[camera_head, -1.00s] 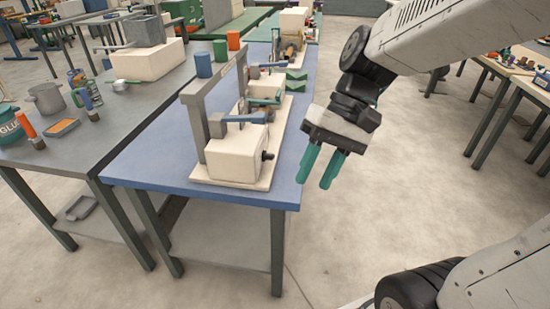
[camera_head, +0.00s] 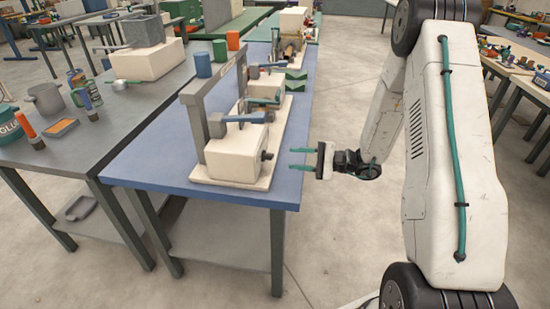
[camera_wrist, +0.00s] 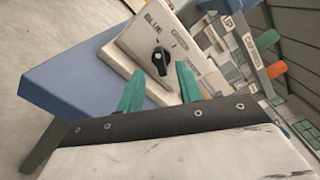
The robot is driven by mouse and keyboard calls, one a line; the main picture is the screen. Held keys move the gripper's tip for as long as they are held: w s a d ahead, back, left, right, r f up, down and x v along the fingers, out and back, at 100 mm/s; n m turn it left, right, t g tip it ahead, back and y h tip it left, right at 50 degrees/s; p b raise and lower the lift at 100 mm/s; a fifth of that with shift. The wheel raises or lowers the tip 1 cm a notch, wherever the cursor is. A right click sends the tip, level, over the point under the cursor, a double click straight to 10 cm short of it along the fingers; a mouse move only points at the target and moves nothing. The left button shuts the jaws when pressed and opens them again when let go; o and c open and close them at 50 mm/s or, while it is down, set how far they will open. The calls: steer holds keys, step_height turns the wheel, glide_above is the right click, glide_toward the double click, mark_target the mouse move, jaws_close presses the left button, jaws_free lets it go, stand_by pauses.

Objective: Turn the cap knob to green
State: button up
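The cap knob (camera_wrist: 160,62) is a small black dial on the cream side face of the winder box (camera_wrist: 150,45). Labels surround it; one reads BLUE, and the others are too small or slanted to read surely. I cannot tell exactly which label the knob points at. In the head view the knob (camera_head: 267,156) shows as a dark spot on the box's right side. My gripper (camera_head: 292,159) is open and empty to the right of the box, its two teal fingers pointing at it. In the wrist view the fingertips (camera_wrist: 160,70) appear on either side of the knob, still apart from it.
A grey bench lies left; open floor lies right of the table.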

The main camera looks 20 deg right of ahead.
mark_target(273, 157)
steer(key=shift+w+d+f+t, duration=0.2)
steer(key=shift+d+f+t, duration=0.1)
steer(key=shift+f, duration=0.2)
steer(key=shift+w+a+f, duration=0.1)
steer(key=shift+w, duration=0.05)
steer(key=x, duration=0.7)
steer(key=shift+w+a, duration=0.1)
steer(key=shift+a, duration=0.1)
jaws_close()
